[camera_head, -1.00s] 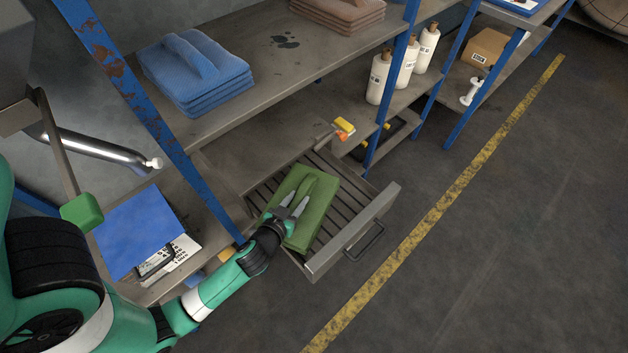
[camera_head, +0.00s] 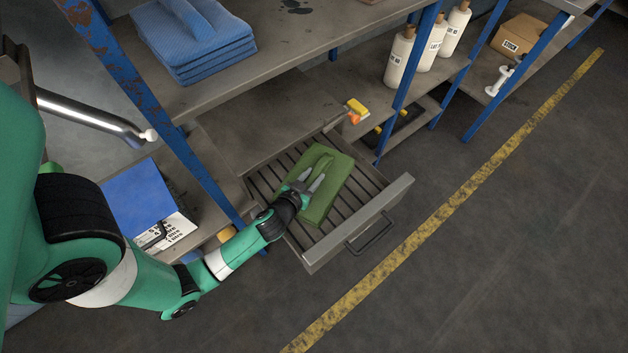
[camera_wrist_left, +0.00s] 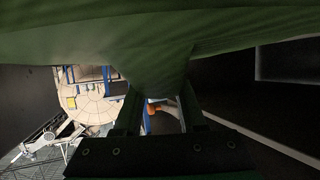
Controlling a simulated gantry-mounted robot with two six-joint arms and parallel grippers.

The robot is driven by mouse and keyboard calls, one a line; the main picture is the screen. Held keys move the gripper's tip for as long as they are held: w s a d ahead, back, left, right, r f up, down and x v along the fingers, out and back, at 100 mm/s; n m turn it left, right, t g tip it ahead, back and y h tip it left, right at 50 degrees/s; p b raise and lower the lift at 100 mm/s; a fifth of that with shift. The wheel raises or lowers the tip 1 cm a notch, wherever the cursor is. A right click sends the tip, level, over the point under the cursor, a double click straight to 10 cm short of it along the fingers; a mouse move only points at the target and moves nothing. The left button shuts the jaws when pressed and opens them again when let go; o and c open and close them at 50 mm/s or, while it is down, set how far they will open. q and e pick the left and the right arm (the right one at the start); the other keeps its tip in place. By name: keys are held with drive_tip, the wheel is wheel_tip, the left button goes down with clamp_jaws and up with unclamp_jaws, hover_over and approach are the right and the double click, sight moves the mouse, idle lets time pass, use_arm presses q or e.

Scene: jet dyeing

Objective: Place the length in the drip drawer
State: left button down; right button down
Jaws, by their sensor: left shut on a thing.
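The length is a folded green cloth (camera_head: 328,190) with a raised ridge along its middle. It is over the slatted floor of the open drip drawer (camera_head: 350,236), inside the drawer's walls in the head view. I cannot tell whether it rests on the slats. My left gripper (camera_head: 308,182) is shut on the ridge of the cloth from its left side. In the left wrist view the green cloth (camera_wrist_left: 160,40) fills the top and bulges down between the fingers (camera_wrist_left: 160,105). My right gripper is not in view.
A blue rack post (camera_head: 195,160) stands close to my left arm. Folded blue cloths (camera_head: 205,45) lie on the shelf above. A yellow and orange block (camera_head: 357,110) sits behind the drawer. White bottles (camera_head: 400,58) stand on the right shelf. The floor beyond the drawer handle (camera_head: 370,236) is clear.

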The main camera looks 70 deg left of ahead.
use_arm(q)
drive_tip(key=shift+w, duration=0.1)
drive_tip(key=shift+c, duration=2.4)
unclamp_jaws()
drive_tip(key=p+v, duration=0.1)
drive_tip(key=v, duration=1)
drive_tip(key=shift+p, duration=0.35)
drive_tip(key=shift+s+d+r, duration=0.2)
drive_tip(key=shift+s+d, duration=0.05)
drive_tip(key=shift+s, duration=0.2)
